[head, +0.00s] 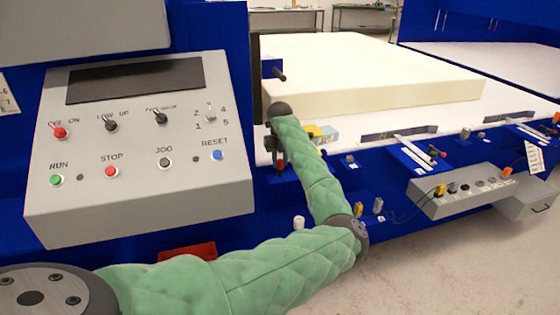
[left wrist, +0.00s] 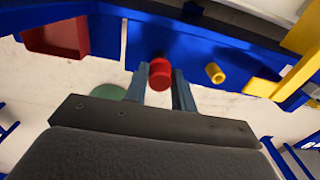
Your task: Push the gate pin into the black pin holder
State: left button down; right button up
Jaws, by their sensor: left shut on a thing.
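My left gripper (head: 278,158) is at the blue machine edge, below the end of my green-sleeved arm. In the left wrist view its two grey fingers (left wrist: 161,88) are shut on a red cylindrical knob (left wrist: 160,74), which I take to be the gate pin's head. Red also shows at the fingers in the head view (head: 281,166). The pin's shaft and its far end are hidden, so I cannot tell how deep it sits. My right gripper is not in view.
A grey control panel (head: 140,190) stands at the left. A large cream foam block (head: 370,75) lies on the white bed behind. A yellow peg (left wrist: 214,73) and a yellow bar (left wrist: 292,78) are right of the fingers. A red tray (left wrist: 60,38) is at the upper left.

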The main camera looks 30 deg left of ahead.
aim_at(280, 160)
pick_arm(q)
jog(key=shift+f, duration=0.4)
jog(key=c, duration=1.1)
grip_release()
jog(key=shift+r, duration=0.2)
jog(key=shift+r+p, duration=0.45)
jog(key=shift+r, duration=2.4)
